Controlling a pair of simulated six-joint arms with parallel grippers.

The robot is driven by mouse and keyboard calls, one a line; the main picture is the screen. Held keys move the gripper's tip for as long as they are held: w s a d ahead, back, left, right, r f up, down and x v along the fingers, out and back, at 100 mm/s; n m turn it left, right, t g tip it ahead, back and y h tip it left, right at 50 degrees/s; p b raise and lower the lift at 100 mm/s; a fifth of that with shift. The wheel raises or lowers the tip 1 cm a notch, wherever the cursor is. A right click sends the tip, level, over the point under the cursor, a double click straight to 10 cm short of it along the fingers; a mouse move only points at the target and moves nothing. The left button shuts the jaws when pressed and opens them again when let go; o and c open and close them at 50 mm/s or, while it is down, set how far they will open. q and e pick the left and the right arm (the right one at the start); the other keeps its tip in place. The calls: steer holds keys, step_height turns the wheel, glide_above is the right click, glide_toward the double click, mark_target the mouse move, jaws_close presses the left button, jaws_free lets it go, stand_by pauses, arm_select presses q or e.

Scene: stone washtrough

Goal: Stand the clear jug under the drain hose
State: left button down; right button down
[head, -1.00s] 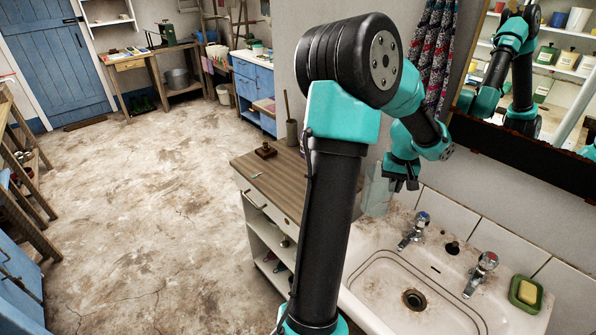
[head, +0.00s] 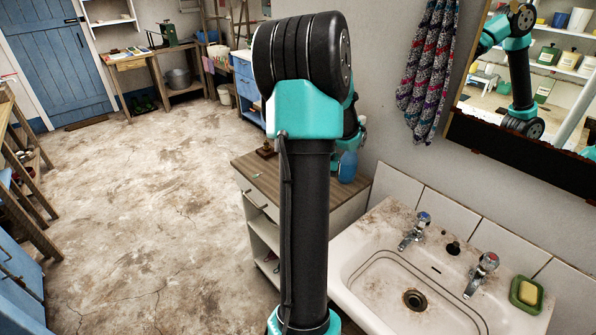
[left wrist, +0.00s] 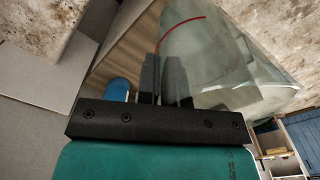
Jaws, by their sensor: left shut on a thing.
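The clear jug (left wrist: 225,55), see-through with a thin red line on its side, fills much of the left wrist view. My left gripper (left wrist: 165,78) is shut on it, with dark fingers showing against the clear wall. In the head view my own upright arm hides the jug and the left gripper; only a bit of the far arm shows beside it. I cannot make out a drain hose in either view. My right gripper is not in view.
A wooden-topped cabinet (head: 238,172) stands left of the white sink (head: 365,245). A blue object (head: 347,166) shows by the cabinet top's back right, with a blue thing (left wrist: 118,89) in the wrist view. Taps and a soap dish (head: 527,294) edge the sink.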

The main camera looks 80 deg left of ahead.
arm_select(q)
steer(key=shift+d+m, duration=0.1)
steer(key=shift+m, duration=0.3)
steer(key=w+a, duration=0.1)
steer(key=a, duration=0.6)
steer(key=w+a+f, duration=0.1)
steer(key=w+a, duration=0.1)
steer(key=a, duration=0.6)
steer(key=shift+w+a+f, duration=0.25)
steer(key=shift+w+a, duration=0.05)
steer(key=shift+f, duration=1.75)
steer(key=shift+f, duration=0.1)
steer(key=c, duration=1.7)
jaws_free()
steer(key=o, duration=0.4)
steer(key=shift+o, duration=0.2)
